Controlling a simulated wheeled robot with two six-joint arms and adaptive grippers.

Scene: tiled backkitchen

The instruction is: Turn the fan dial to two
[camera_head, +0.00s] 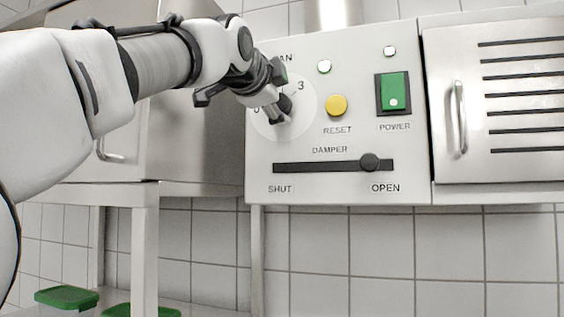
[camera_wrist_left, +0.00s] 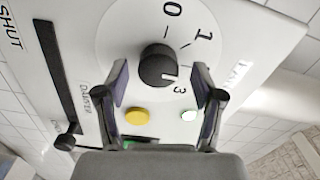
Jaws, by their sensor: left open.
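The fan dial is a dark round knob on a pale disc (camera_wrist_left: 120,35), on the grey control panel. In the left wrist view the knob (camera_wrist_left: 158,66) lies between the spread fingers of my left gripper (camera_wrist_left: 160,78), with a gap on each side. The 0, 1 and 3 show there; the 2 is hidden, seemingly behind a finger. A pale mark on the knob faces the lower right, near the 3; its exact setting is hard to tell. In the head view my left gripper (camera_head: 272,92) is open at the knob (camera_head: 285,104) and partly covers the disc.
Right of the dial are a yellow reset button (camera_head: 336,105), a green power switch (camera_head: 393,94) and two small lamps. Below is the damper slider (camera_head: 370,162), near OPEN. A louvred door (camera_head: 510,110) is at the right. Green-lidded tubs (camera_head: 66,297) stand lower left.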

